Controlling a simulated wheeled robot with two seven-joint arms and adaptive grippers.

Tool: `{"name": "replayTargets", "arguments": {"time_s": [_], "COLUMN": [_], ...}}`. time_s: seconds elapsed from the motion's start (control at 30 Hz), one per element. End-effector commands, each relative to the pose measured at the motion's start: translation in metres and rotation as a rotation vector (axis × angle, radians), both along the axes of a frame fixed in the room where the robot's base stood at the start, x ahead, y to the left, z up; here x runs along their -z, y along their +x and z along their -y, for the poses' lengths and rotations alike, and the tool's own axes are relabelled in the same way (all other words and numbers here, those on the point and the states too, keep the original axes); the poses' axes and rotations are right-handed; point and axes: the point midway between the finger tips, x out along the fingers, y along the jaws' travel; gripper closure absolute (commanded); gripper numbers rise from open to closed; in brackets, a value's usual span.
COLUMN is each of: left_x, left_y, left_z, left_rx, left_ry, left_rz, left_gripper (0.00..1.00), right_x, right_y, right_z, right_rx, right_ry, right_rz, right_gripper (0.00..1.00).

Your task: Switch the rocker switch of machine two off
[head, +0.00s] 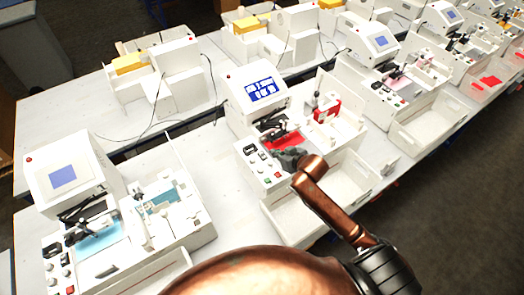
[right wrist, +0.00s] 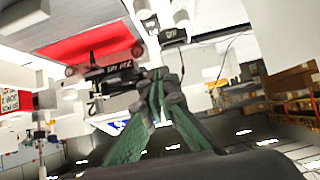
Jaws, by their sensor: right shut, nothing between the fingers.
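The white plotter machine (head: 258,92) in the middle of the head view has a lit blue screen with white marks; I cannot read a number on it. Its front panel carries a black switch (head: 250,149), which looks like the rocker switch, beside small red and grey buttons. I cannot tell which way the switch is tipped. My right gripper (head: 279,158) is shut and empty, over the panel just right of the switch and in front of the red plate (head: 284,141). The right wrist view shows its green fingers (right wrist: 158,78) close together. My left gripper is not in view.
Another plotter machine (head: 62,174) stands at the left, and several more run along the benches to the upper right. An empty white tray (head: 337,182) sits right of my gripper. Yellow blocks (head: 128,63) lie on the machines behind. Black cables cross the bench.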

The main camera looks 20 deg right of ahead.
Motion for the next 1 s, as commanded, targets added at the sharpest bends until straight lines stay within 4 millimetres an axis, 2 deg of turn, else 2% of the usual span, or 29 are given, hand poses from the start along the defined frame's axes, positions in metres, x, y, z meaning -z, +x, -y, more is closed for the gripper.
{"name": "replayTargets", "arguments": {"time_s": [0.1,0.23,0.37,0.5,0.6,0.77,0.9,1.0], "left_x": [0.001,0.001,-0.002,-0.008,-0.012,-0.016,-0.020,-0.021], "left_y": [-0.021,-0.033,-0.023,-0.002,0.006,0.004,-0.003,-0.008], "left_z": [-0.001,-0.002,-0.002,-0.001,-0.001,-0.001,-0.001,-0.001], "left_rx": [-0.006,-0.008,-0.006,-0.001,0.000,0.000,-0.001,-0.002], "left_ry": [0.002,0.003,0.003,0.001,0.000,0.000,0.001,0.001], "left_rz": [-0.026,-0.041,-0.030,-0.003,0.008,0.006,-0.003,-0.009], "left_gripper": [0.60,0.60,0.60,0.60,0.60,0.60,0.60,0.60], "right_x": [0.000,0.003,0.012,0.028,0.041,0.059,0.081,0.090], "right_y": [0.000,0.004,0.018,0.041,0.058,0.083,0.084,0.086], "right_z": [0.001,0.001,-0.002,-0.006,-0.009,-0.013,-0.013,-0.013], "right_rx": [0.002,0.003,0.003,0.001,0.001,-0.001,-0.001,-0.001], "right_ry": [0.000,0.000,0.000,-0.001,0.001,0.000,-0.001,-0.002], "right_rz": [0.000,0.000,-0.001,-0.001,-0.002,-0.002,-0.004,-0.002], "right_gripper": [1.00,1.00,1.00,1.00,1.00,1.00,1.00,1.00]}}
